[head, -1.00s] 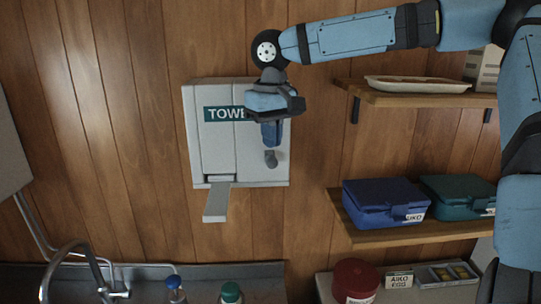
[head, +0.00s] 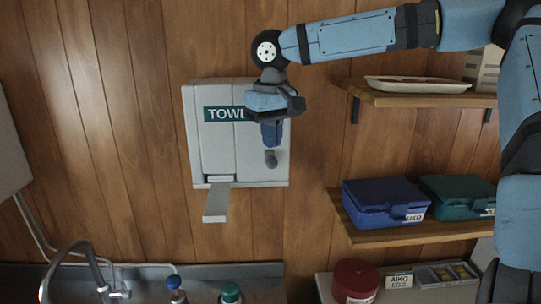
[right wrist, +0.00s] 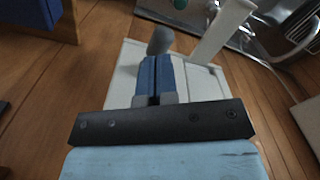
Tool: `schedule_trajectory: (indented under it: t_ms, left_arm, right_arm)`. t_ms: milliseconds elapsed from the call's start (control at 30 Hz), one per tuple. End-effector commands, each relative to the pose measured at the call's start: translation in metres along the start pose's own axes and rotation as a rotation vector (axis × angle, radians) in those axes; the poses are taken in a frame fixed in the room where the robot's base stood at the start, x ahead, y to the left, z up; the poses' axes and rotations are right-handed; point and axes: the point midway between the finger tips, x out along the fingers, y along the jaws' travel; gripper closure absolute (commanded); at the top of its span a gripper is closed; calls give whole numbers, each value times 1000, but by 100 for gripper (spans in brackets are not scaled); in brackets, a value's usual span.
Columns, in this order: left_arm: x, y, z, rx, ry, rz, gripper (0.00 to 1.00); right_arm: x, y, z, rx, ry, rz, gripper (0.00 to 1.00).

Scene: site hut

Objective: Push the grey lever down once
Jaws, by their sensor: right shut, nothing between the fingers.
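The pale grey towel dispenser (head: 215,150), with a dark "TOWEL" label partly covered by my gripper, is on the wood wall in the head view. Its grey lever (head: 271,160) has a rounded end and shows low on the right part of the front. The lever also shows just beyond my fingertips in the right wrist view (right wrist: 160,40). My right gripper (head: 272,145) points down just above the lever, its blue fingers together and empty. I cannot tell whether the fingertips touch the lever. My left gripper is out of view.
A pale strip (head: 216,205) sticks out below the dispenser's left part. A sink tap (head: 75,248) and bottles (head: 231,293) stand below. Shelves at the right hold a blue box (head: 385,203), a teal box (head: 455,195) and a tray (head: 415,85).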

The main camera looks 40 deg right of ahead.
Motion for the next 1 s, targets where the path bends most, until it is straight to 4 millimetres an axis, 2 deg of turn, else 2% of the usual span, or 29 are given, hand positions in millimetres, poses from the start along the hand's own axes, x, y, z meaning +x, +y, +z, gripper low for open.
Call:
schedule_trajectory:
  t_ms: [567,1000]
  left_arm:
    - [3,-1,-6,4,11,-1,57]
    - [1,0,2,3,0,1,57]
  right_arm:
    - [0,0,0,0,0,0,100]
    - [17,0,0,0,-1,1,100]
